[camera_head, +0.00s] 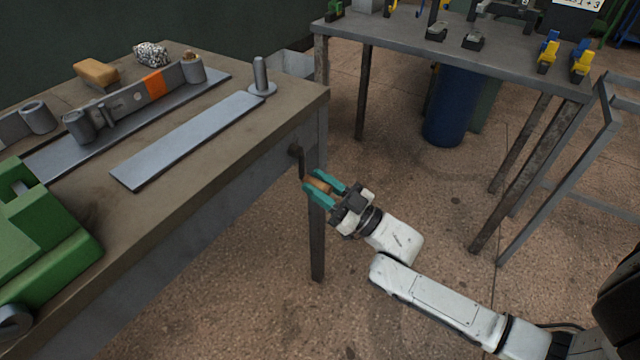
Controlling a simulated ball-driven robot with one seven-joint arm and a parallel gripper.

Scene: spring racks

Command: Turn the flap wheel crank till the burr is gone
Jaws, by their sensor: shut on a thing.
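My gripper (317,186), with teal fingers, is shut on the brown crank handle (321,184) beside the bench's right end. The dark crank arm (299,160) runs up from the handle to the bench's edge and hangs roughly downward. The fingers cover part of the handle. I cannot make out the flap wheel or the burr in this view. A leaf-spring assembly (110,117) with an orange band (153,84) and rolled eyes lies on the bench.
The bench (215,175) carries a flat steel strip (185,140), an upright pin (261,74), a tan block (97,72), a speckled wad (150,54) and a green machine (50,235). A second table (400,38) and a blue bin (452,105) stand behind. The floor between is open.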

